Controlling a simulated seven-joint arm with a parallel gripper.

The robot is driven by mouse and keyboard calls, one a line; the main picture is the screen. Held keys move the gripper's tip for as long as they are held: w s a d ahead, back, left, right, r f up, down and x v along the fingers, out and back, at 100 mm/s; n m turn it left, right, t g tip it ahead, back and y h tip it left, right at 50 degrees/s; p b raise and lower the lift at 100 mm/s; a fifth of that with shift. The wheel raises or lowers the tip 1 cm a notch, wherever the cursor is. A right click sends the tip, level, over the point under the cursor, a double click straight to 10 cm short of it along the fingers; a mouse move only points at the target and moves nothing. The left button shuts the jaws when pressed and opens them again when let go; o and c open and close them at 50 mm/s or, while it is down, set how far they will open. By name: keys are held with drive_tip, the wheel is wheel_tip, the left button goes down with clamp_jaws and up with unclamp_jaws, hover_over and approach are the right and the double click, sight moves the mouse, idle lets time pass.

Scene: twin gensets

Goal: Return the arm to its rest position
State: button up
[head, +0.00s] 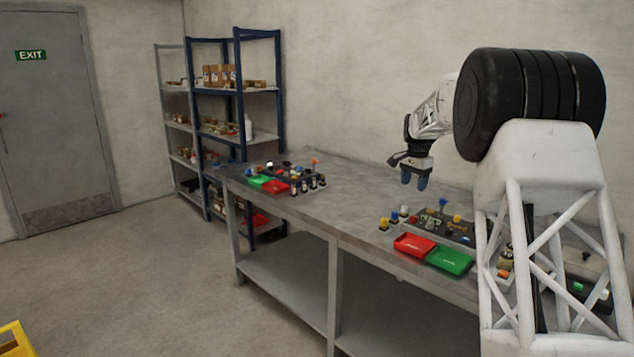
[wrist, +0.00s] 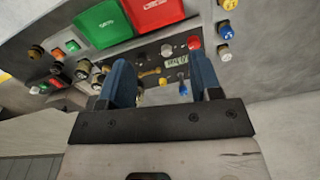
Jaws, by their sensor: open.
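My gripper (head: 415,181) hangs over the right part of the grey workbench (head: 345,210) in the head view, fingers pointing down. It is above and apart from the near control panel (head: 437,222). In the wrist view its two blue fingers (wrist: 165,82) stand apart with nothing held between them. Beyond the fingertips lie the panel (wrist: 176,72) with knobs and small parts, the red tray (wrist: 155,12) and the green tray (wrist: 102,22). My white arm reaches in from the right in the head view and hides part of the bench.
A red tray (head: 415,245) and a green tray (head: 450,260) sit at the bench's front edge. A second panel (head: 290,175) with coloured parts stands at the far left end. Blue shelving (head: 238,110) stands behind. The bench middle is clear.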

drive_tip(key=s+a+r+n, duration=0.2)
drive_tip(key=s+a+r, duration=0.1)
drive_tip(key=s, duration=0.8)
drive_tip(key=s+a+r+n+t, duration=0.1)
drive_tip(key=s+a+r, duration=0.2)
drive_tip(key=s, duration=0.8)
drive_tip(key=s+a+r+n, duration=0.2)
drive_tip(key=s+a+r, duration=0.1)
drive_tip(key=s, duration=0.8)
drive_tip(key=s+a+f+n, duration=0.1)
drive_tip(key=s+f, duration=0.3)
drive_tip(key=s, duration=0.7)
drive_tip(key=s+a+f+n, duration=0.2)
drive_tip(key=s+f, duration=0.2)
drive_tip(key=s, duration=0.8)
drive_tip(key=s+a+f+n+t, duration=0.1)
drive_tip(key=s+f, duration=0.3)
drive_tip(key=s, duration=0.7)
drive_tip(key=shift+s+a+n, duration=0.35)
drive_tip(key=shift+s+n, duration=0.05)
drive_tip(key=shift+n, duration=0.4)
